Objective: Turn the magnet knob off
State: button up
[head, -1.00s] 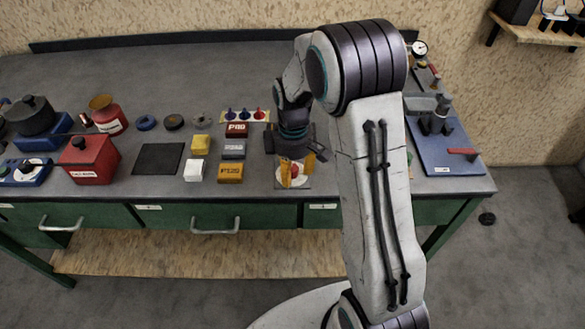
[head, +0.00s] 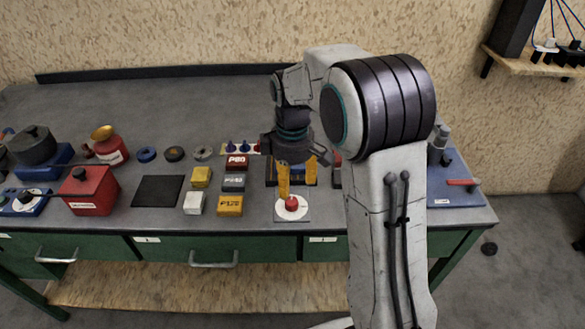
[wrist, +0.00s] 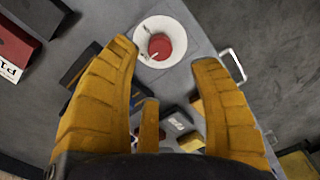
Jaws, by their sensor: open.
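A red knob (head: 292,203) sits on a white round dial on a small plate at the bench's front edge. In the wrist view the knob (wrist: 160,47) shows whole at the top, inside the white dial (wrist: 143,57). I see no label on it and cannot read its setting. In the wrist view the knob lies beyond the gap between the fingertips (wrist: 165,57), and no contact shows.
Coloured blocks (head: 230,205) and a black mat (head: 158,190) lie left of the knob. A red box (head: 90,192) stands farther left. A blue plate (head: 450,195) with a red handle is at the right. My arm hides part of the bench right of the knob.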

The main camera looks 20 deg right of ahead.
aim_at(292, 199)
jog(key=shift+r, duration=1.8)
jog(key=s+f+m, duration=0.4)
jog(key=s+m, duration=0.2)
jog(key=m, duration=0.2)
jog(key=s+r+t, duration=0.1)
jog(key=s+r, duration=0.2)
jog(key=s, duration=0.5)
jog(key=s+r+m+t, duration=0.1)
jog(key=s+r+t, duration=0.1)
jog(key=s+r, duration=0.2)
jog(key=shift+s+r+p, duration=0.15)
jog(key=shift+s+p, duration=0.2)
jog(key=shift+s, duration=1.55)
